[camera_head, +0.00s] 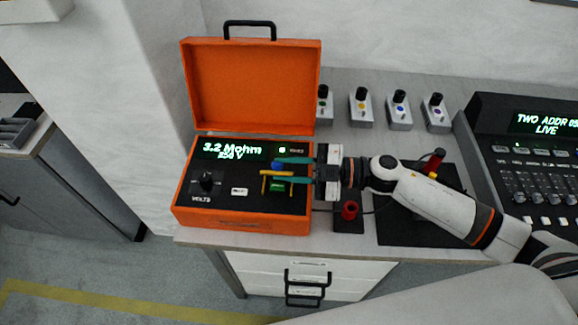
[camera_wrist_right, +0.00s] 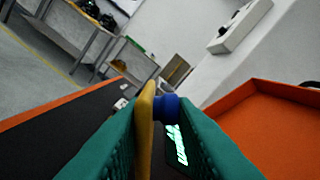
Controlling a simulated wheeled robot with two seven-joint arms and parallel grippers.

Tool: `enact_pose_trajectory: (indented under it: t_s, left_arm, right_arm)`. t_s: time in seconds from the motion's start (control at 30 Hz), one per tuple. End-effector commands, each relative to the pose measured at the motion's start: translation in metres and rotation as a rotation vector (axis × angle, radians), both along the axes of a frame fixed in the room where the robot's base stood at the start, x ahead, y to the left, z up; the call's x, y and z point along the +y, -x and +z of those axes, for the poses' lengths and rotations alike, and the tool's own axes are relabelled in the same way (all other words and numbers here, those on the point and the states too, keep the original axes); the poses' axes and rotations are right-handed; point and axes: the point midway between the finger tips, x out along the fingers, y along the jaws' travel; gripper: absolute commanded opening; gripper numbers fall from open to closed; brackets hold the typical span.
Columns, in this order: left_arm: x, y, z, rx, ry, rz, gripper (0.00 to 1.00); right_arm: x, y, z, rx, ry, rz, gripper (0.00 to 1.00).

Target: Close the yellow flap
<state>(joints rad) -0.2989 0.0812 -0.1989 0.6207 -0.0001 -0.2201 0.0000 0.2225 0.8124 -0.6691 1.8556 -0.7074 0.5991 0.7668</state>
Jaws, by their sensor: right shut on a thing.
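The yellow flap (camera_head: 267,173) stands up from the black panel of the open orange tester case (camera_head: 240,224), seen nearly edge-on, with a blue knob (camera_head: 278,166) against it. A green button (camera_head: 277,187) shows just in front of it. My right gripper (camera_head: 281,170) reaches in from the right, its teal fingers shut around the flap and knob. In the right wrist view, the yellow flap (camera_wrist_right: 146,115) lies along the left finger, and the blue knob (camera_wrist_right: 166,106) sits between flap and right finger. My left gripper is not in view.
The raised orange lid (camera_head: 250,88) stands behind the panel. A black dial (camera_head: 206,182) and a lit display (camera_head: 232,150) are left of the flap. Right are a red post (camera_head: 349,210), several small switch boxes (camera_head: 361,108) and a mixing console (camera_head: 530,165).

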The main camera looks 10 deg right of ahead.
Motion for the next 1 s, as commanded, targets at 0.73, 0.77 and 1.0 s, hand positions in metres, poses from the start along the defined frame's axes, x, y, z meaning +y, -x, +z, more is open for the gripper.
enact_pose_trajectory:
  t_s: [0.73, 0.77, 1.0]
  left_arm:
    - [-0.002, 0.001, -0.007, 0.001, 0.003, -0.001, 0.4]
    - [-0.002, 0.001, -0.008, 0.001, 0.003, -0.001, 0.4]
    - [-0.002, 0.001, -0.017, 0.002, 0.003, -0.001, 0.4]
  right_arm:
    - [0.002, 0.007, -0.003, -0.219, 0.068, -0.005, 0.01]
    - [0.002, 0.008, -0.004, -0.241, 0.075, -0.005, 0.01]
    - [0.004, 0.014, -0.01, -0.408, 0.128, -0.006, 0.01]
